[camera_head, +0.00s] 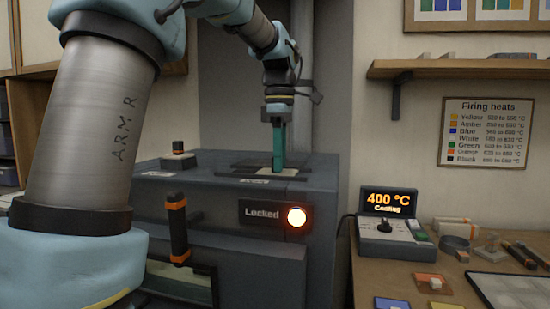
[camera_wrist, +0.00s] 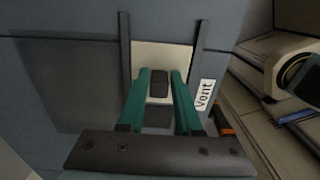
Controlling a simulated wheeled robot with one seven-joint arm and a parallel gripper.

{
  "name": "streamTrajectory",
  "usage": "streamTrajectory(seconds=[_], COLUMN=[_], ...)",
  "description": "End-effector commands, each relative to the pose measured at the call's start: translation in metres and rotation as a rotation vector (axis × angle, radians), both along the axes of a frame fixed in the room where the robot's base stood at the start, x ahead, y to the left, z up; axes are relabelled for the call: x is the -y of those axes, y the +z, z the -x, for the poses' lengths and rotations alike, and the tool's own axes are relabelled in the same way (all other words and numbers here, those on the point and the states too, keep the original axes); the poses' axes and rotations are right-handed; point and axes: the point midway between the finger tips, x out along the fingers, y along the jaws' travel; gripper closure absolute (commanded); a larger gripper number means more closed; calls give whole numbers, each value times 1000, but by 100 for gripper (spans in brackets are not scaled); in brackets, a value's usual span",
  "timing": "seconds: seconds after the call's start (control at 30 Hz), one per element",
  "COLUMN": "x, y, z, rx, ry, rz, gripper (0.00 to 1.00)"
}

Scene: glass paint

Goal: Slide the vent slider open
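The vent slider is a pale plate (camera_wrist: 178,55) with a dark knob (camera_wrist: 159,84), lying between two dark rails in the wrist view. A "Vent" label (camera_wrist: 204,94) is beside the right rail. The pale plate also shows on top of the kiln in the head view (camera_head: 296,173). My gripper (camera_wrist: 161,76) points down with its teal fingers on either side of the knob; whether they press on it is unclear. A dark patch shows between the fingers below the plate. In the head view my gripper (camera_head: 279,165) reaches the kiln top, and the knob is hidden.
The kiln (camera_head: 270,260) has a "Locked" sign with a lit lamp (camera_head: 296,217) and an orange-and-black handle (camera_head: 178,228) on its front. A black knob block (camera_head: 179,158) stands on its top left. A controller (camera_head: 390,228) reading 400 °C, Cooling, is on the right-hand bench.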

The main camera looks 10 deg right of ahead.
Motion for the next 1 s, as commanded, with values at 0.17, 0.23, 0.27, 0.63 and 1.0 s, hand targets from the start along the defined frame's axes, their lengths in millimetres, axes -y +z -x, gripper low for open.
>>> streamTrajectory(seconds=[0.17,0.23,0.27,0.63,1.0], x=[-1,-2,-2,-2,-1], y=[0,0,0,18,89], z=[-1,-1,-1,-2,-2], rx=[2,1,1,5,4], ry=[1,2,2,2,2], rz=[-1,-3,-3,-1,-1], gripper=[46,43,43,43,43])
